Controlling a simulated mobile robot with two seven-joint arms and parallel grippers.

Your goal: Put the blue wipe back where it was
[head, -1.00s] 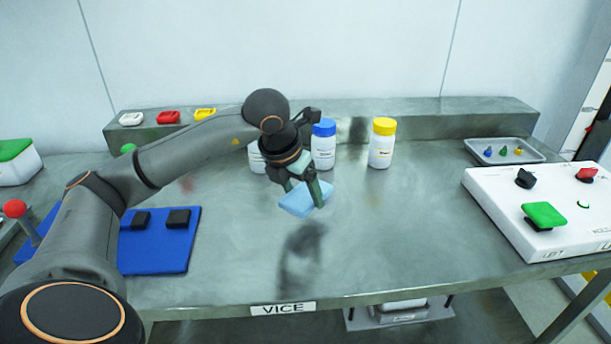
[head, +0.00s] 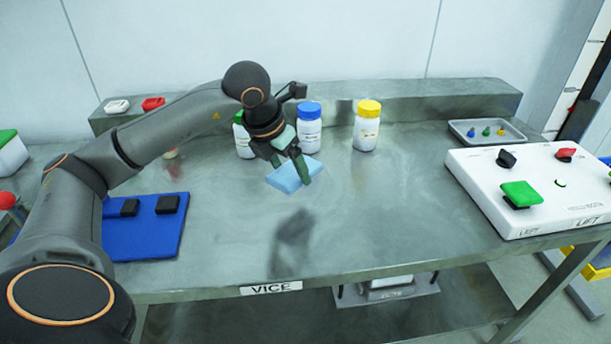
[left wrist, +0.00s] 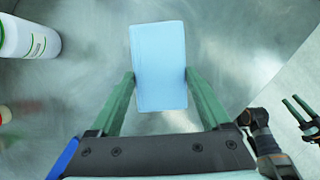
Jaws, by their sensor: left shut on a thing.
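The blue wipe (head: 292,177) is a light blue flat block held above the middle of the steel table. My left gripper (head: 293,165) comes in from the left and is shut on it. In the left wrist view the wipe (left wrist: 158,65) sits between the two green fingers of my left gripper (left wrist: 160,88). A shadow lies on the bare table below and apart from the wipe. In the left wrist view another gripper with dark green fingers, my right one (left wrist: 300,112), shows at the right edge, its fingers apart. It is not in the head view.
Bottles with a blue lid (head: 309,129), a yellow lid (head: 367,126) and a green lid (head: 243,138) stand behind the wipe. A blue mat (head: 150,240) lies left, a white control box (head: 475,208) and a grey tray (head: 462,139) right. The table's front middle is clear.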

